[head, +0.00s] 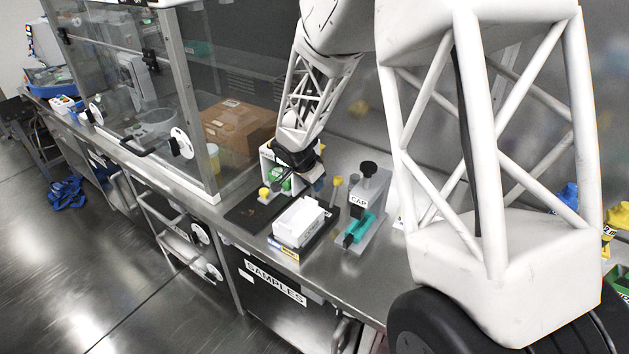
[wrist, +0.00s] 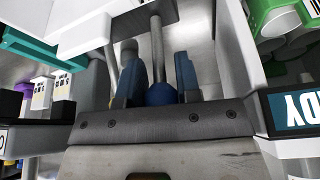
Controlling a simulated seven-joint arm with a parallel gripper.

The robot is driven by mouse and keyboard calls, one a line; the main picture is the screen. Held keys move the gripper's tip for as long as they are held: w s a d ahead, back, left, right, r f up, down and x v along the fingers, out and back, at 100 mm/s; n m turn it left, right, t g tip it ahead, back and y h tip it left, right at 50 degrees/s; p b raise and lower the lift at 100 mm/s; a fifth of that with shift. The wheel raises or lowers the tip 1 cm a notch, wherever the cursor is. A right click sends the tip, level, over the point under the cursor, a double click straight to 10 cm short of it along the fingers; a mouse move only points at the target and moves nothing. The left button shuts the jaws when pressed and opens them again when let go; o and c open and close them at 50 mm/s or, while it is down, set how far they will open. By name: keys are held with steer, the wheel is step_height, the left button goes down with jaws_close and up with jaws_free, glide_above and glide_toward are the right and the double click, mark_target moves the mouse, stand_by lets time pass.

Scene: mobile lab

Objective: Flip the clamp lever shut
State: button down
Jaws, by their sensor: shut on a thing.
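The clamp lever shows in the wrist view as a grey metal rod with a blue ball knob (wrist: 160,94) at its near end. The rod runs up to a dark grey block (wrist: 147,18). My gripper (wrist: 157,66) has its two blue fingers on either side of the lever, shut on it with the knob deep between them. In the head view my gripper (head: 317,181) is low over the bench, behind the white box (head: 299,222). The lever's knob is hidden there, and I cannot tell the lever's exact angle.
A grey fixture marked CAP (head: 371,190) with a teal part stands to the right. A rack with green items (head: 272,172) stands just left of my gripper. The glass enclosure (head: 150,90) and a cardboard box (head: 238,125) are further left.

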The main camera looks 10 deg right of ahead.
steer(key=shift+s+a+t+h, duration=0.35)
steer(key=shift+t+h, duration=0.15)
steer(key=shift+h, duration=0.1)
steer(key=shift+f, duration=0.1)
steer(key=c, duration=0.9)
jaws_free()
steer(key=shift+s, duration=0.1)
steer(key=shift+v, duration=3.95)
steer(key=shift+a, duration=0.1)
steer(key=shift+s, duration=0.1)
